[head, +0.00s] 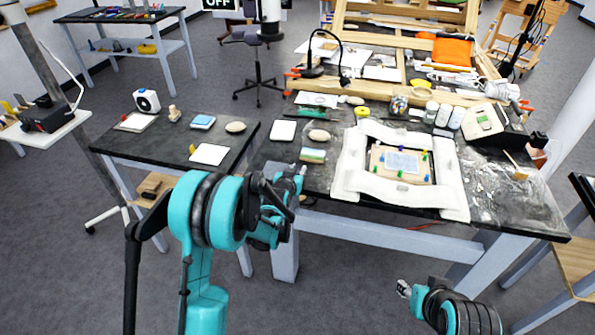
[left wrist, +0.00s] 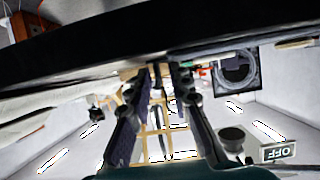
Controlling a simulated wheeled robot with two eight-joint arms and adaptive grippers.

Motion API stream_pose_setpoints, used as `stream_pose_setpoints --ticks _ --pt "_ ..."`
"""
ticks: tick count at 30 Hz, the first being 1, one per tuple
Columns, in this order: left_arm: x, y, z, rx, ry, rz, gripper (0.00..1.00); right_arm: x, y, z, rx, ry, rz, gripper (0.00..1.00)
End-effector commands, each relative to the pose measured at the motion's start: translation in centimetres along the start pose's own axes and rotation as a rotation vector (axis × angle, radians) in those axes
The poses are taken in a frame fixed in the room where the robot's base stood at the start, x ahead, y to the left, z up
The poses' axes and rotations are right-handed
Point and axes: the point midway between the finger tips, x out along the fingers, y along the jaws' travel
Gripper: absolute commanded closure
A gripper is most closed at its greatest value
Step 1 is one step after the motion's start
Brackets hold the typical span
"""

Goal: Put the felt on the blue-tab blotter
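A pale pad with blue on it (head: 203,121), perhaps the blue-tab blotter, lies on the left table. I cannot tell for sure which piece is the felt; a thick white square pad (head: 283,130) and a small striped block (head: 312,155) lie at the left end of the main table. My left gripper (head: 297,176) is at the main table's front edge, just below the striped block. In the left wrist view its fingers (left wrist: 169,72) are apart with nothing seen between them. My right gripper (head: 404,289) is low, in front of the table; its fingers are too small to read.
A white sheet (head: 209,154) with a yellow tab and a beige oval (head: 235,127) share the left table (head: 165,145). Another beige oval (head: 319,135) lies on the main table. A white padded frame (head: 453,180) surrounds a board there. A black lamp (head: 318,34) stands behind.

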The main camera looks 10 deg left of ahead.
Motion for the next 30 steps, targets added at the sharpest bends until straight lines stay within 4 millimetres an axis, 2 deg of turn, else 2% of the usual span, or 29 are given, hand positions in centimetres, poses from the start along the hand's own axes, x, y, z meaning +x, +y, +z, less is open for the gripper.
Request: stream_pose_setpoints --ticks 11,14,24,30 --pt "-0.2 0.0 -0.5 0.000 0.000 0.000 0.74 -0.4 0.0 -0.3 0.000 0.000 0.000 0.60" --pt "-1.7 0.0 -0.4 0.000 0.000 0.000 0.74 -0.7 0.0 -0.5 0.000 0.000 0.000 0.60" --pt "-9.1 0.0 -0.5 0.000 0.000 0.000 0.74 -2.2 0.0 -1.6 0.000 0.000 0.000 0.60" --pt "-11.6 0.0 -0.4 0.000 0.000 0.000 0.74 -2.5 0.0 -1.8 0.000 0.000 0.000 0.60"
